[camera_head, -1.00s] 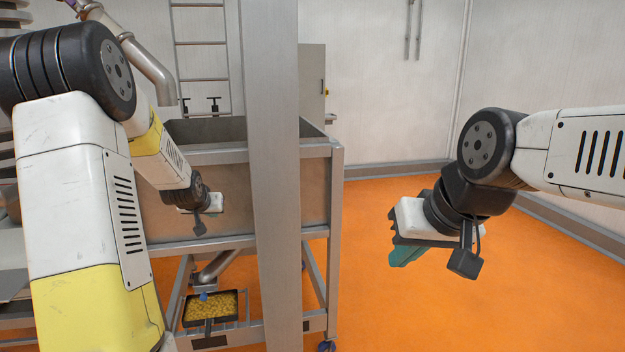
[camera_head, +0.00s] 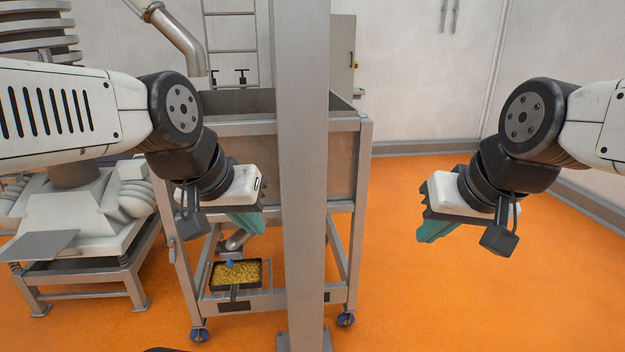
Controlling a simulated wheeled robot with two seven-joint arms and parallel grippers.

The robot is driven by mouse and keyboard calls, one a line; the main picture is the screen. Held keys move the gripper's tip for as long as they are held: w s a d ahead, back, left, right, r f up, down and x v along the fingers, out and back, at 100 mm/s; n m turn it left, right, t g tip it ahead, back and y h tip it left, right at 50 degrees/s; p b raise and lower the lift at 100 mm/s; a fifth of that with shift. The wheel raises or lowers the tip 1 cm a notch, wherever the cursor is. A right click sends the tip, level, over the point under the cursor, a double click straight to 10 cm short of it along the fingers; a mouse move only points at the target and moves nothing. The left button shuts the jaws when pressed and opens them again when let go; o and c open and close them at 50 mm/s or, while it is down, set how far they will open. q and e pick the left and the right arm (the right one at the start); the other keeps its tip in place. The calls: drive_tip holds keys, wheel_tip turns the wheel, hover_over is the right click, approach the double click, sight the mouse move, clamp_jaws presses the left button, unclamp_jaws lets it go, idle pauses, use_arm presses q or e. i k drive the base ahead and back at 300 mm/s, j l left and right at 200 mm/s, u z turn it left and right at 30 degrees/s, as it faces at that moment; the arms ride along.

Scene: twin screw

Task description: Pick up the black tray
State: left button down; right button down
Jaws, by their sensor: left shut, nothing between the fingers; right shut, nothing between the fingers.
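The black tray (camera_head: 213,286) rests low on the lower frame of the steel cart, left of the grey post. It is filled with yellow pieces (camera_head: 237,273), and a black handle points toward me. A pipe outlet with a blue tip (camera_head: 229,263) hangs just over it. My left gripper (camera_head: 249,224), with teal fingers, is shut and empty above the tray, in front of the cart and apart from the tray. My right gripper (camera_head: 432,231) is shut and empty over open floor at the right.
A grey vertical post (camera_head: 301,180) stands in front of the steel cart (camera_head: 345,150), between my grippers. The cart has blue wheels (camera_head: 345,320). A white machine on a metal stand (camera_head: 85,280) is at the left. The orange floor (camera_head: 460,300) at the right is clear.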

sight(236, 281)
drive_tip(key=u, duration=3.2)
drive_tip(key=z, duration=2.85)
drive_tip(key=j+z, duration=0.1)
drive_tip(key=z, duration=0.35)
drive_tip(key=i+j+z, duration=0.1)
drive_tip(key=z, duration=0.3)
drive_tip(key=j+z, duration=0.15)
drive_tip(key=z, duration=0.3)
drive_tip(key=j+z, duration=0.15)
drive_tip(key=z, duration=0.3)
drive_tip(key=j+z, duration=0.1)
drive_tip(key=z, duration=0.35)
